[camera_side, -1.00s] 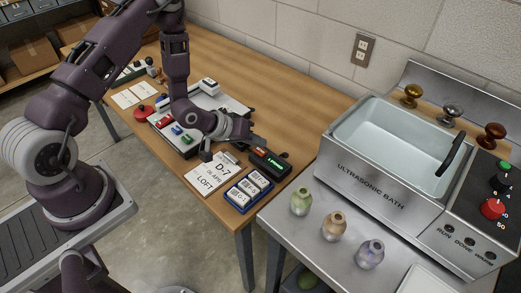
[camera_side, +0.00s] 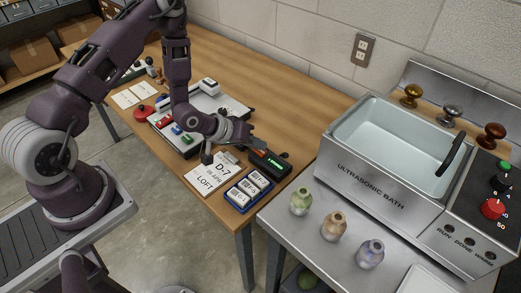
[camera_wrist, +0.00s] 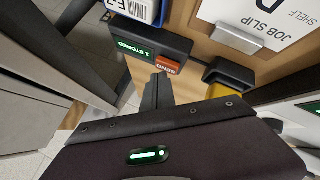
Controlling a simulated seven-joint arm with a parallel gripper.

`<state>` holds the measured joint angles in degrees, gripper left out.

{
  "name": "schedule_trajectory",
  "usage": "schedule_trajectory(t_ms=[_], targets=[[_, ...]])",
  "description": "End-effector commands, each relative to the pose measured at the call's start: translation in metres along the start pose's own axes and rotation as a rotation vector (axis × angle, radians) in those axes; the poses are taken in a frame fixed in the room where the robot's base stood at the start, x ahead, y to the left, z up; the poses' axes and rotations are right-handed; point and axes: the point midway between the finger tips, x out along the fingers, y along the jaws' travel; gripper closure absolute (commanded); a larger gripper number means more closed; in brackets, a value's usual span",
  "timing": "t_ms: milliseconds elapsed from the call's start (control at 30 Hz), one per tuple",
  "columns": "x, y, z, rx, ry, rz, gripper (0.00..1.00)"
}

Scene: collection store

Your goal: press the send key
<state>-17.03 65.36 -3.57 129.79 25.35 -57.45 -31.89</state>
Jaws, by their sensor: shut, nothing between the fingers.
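The send key (camera_wrist: 167,66) is a small orange-red block marked SEND on a dark keypad unit, in the wrist view. Beside it a lit green screen (camera_wrist: 135,48) seems to read "1 STORED". The dark unit (camera_side: 270,165) lies near the table's right end in the side view, its green screen lit. My gripper (camera_wrist: 160,82) is shut and empty, its fingertips at the edge of the send key in the wrist view. In the side view my gripper (camera_side: 258,147) is over the unit's far-left end and hides the key. I cannot tell whether the tips touch it.
A job slip (camera_side: 212,174) marked D-7 and LOFT lies left of the unit. A blue tray (camera_side: 232,200) of labelled blocks is in front. Several glass bottles (camera_side: 335,225) and an ultrasonic bath (camera_side: 385,190) stand on the steel bench at right.

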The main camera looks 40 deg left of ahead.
Motion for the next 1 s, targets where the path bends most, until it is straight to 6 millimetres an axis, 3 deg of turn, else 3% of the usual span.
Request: schedule_trajectory(t_ms=[1000], targets=[[-0.0008, 0.0006, -0.0009, 0.0, 0.0, 0.0, 1.0]])
